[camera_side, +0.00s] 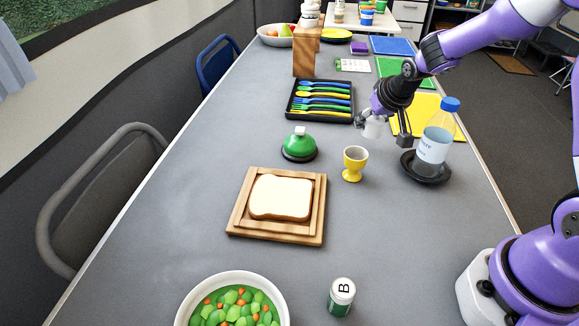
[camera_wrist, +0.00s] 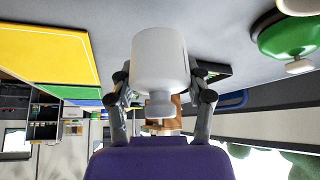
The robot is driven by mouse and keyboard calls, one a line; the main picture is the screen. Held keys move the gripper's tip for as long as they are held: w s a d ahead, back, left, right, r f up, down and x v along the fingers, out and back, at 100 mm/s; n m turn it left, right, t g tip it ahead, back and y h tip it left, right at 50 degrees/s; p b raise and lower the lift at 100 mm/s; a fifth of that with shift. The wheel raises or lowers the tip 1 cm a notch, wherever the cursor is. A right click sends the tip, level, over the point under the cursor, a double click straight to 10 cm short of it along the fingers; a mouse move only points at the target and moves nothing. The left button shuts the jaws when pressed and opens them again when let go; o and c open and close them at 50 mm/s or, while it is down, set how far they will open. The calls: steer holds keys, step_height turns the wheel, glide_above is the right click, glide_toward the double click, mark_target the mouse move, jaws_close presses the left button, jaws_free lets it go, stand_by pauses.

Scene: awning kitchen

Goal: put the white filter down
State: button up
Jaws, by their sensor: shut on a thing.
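The white filter (camera_side: 374,128) is a small white cylinder between the fingers of my gripper (camera_side: 384,130). In the wrist view the filter (camera_wrist: 160,62) has a wide body and a narrower knob-like end toward my palm. My gripper (camera_wrist: 161,92) is shut on it, with one finger on each side. In the side view the filter appears above the grey table (camera_side: 225,130), behind the yellow egg cup (camera_side: 355,163) and left of the water bottle (camera_side: 435,140). Part of it is hidden by my gripper, and its exact height above the table is hard to tell.
The bottle stands on a black coaster (camera_side: 428,178) close to my gripper. A green-domed bell (camera_side: 299,147), a cutlery tray (camera_side: 320,118) and a yellow board (camera_side: 425,106) lie around. Toast sits on a wooden board (camera_side: 238,216) nearer the camera. Bare table separates these things.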

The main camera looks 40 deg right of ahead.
mark_target(366, 147)
steer(key=shift+d+f, duration=0.1)
steer(key=shift+f, duration=2)
steer(key=shift+f, duration=0.1)
steer(key=o, duration=1.2)
